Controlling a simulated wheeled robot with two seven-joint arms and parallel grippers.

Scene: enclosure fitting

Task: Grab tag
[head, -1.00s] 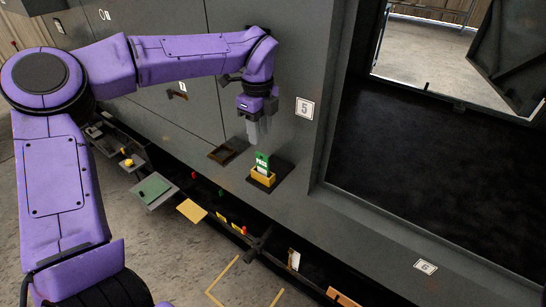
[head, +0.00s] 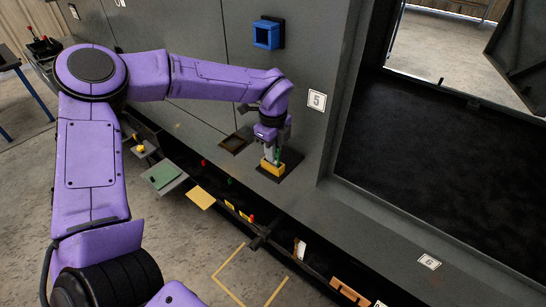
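The green tag (head: 280,155) stands in a small yellow holder (head: 271,167) on a dark square pad (head: 288,170) on the grey ledge, in the head view. In the earlier frame it reads PASS. My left gripper (head: 272,154) points down right at the tag, with its grey fingers just above the holder. The fingers hide most of the tag, and I cannot tell whether they are closed on it or only beside it. My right gripper is not in view.
A blue square frame (head: 267,33) is on the grey wall behind my arm. A dark recessed tray (head: 235,142) lies left of the holder. Plate 5 (head: 317,100) is on the post to the right. Shelves with small parts run below the ledge.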

